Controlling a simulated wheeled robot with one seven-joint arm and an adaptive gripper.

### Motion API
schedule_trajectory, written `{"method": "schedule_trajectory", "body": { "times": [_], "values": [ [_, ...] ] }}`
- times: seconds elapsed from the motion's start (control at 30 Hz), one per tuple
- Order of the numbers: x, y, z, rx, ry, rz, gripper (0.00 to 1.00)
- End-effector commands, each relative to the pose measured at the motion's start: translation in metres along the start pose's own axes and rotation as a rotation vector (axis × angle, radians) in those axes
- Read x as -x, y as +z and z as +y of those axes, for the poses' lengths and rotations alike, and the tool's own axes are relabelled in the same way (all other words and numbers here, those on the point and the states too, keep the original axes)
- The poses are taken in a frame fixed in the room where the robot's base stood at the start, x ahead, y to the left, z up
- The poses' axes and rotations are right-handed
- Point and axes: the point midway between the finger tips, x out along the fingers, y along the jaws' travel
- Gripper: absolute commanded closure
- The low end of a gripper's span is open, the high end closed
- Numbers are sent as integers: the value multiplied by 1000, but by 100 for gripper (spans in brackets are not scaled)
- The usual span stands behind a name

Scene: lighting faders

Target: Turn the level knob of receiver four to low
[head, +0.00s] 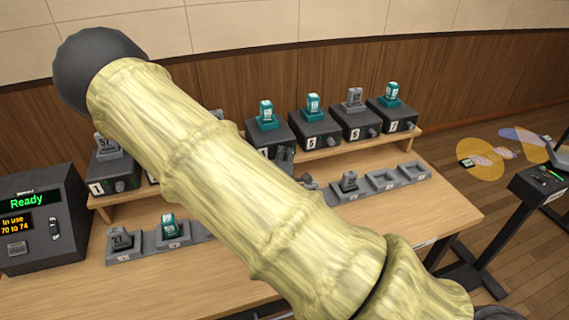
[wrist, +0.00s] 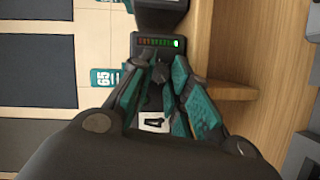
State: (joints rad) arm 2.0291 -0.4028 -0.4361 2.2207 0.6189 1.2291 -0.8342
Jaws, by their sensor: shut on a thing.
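Receiver four (head: 265,138) is a dark box on the raised shelf in the head view, with a teal pack in its top. Its number plate (wrist: 153,122) reads 4 in the wrist view. A level meter (wrist: 158,43) on the dark front is lit green at one end. My gripper (wrist: 161,76) is shut on the dark level knob (wrist: 159,72) between the meter and the plate. In the head view my gripper (head: 284,154) is at the front of receiver four, partly behind my arm. The fingers cover much of the knob, so its pointing direction cannot be told.
Receiver seven (head: 396,117) and others stand along the shelf. Charging trays (head: 383,180) line the desk (head: 440,210) below. A dark console (head: 40,220) reading Ready stands at left. A teal pack marked 65 (wrist: 105,77) is near the fingers in the wrist view.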

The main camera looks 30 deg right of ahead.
Motion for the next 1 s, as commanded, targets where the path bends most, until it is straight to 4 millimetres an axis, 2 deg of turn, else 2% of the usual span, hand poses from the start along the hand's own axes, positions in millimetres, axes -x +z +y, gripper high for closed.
{"method": "schedule_trajectory", "body": {
  "times": [0.03,0.4,0.97,1.0],
  "values": [
    [0,0,-4,31,12,1,100],
    [0,0,-4,185,75,0,100],
    [0,0,-3,216,87,1,100],
    [0,0,-3,216,87,1,80]
  ]
}}
